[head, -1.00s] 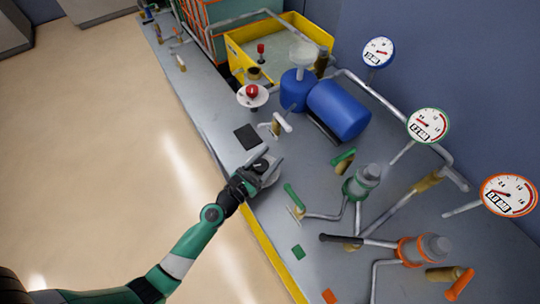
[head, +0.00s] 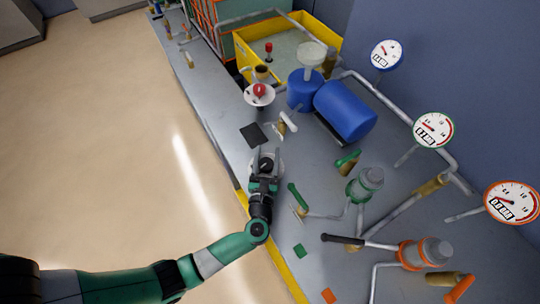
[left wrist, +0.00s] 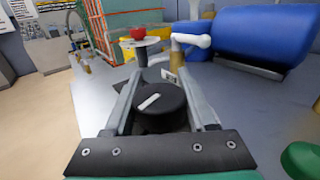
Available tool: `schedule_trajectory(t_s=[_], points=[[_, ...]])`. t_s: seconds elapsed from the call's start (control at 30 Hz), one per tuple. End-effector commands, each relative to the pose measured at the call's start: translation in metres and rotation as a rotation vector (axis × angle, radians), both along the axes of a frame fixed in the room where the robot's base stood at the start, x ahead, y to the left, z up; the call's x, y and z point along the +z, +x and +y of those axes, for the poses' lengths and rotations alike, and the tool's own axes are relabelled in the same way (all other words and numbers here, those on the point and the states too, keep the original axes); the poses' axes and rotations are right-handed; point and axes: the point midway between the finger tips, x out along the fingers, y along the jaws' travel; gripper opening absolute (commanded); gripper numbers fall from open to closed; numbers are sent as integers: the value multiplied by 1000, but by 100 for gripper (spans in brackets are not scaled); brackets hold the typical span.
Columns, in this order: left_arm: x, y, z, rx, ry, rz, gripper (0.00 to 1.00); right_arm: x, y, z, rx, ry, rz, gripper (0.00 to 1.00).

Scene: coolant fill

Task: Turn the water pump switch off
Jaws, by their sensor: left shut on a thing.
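The water pump switch (left wrist: 160,110) is a round black knob with a white pointer mark. In the left wrist view it stands between my left gripper's fingers (left wrist: 160,98), and the pointer slants up to the right. The left gripper is shut on the knob, one finger on each side. In the head view my left gripper (head: 266,166) is at the knob, on a pale round base (head: 278,172) near the bench's front edge. My right gripper is not in view.
A black square pad (head: 252,134), a white-handled valve (head: 288,122) and a red button on a white disc (head: 259,95) are beyond the switch. The blue pump (head: 344,110) is behind. A green-handled valve (head: 298,196) is close on the right.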

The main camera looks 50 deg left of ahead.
Motion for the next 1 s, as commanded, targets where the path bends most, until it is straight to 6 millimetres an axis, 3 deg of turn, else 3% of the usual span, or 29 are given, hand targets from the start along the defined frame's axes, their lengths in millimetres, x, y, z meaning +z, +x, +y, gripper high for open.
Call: schedule_trajectory(t_s=[0.4,1.0], points=[[-3,-6,6,269,-1,-3,1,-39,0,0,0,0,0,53],[0,-9,8,340,1,0,1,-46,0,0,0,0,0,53]])
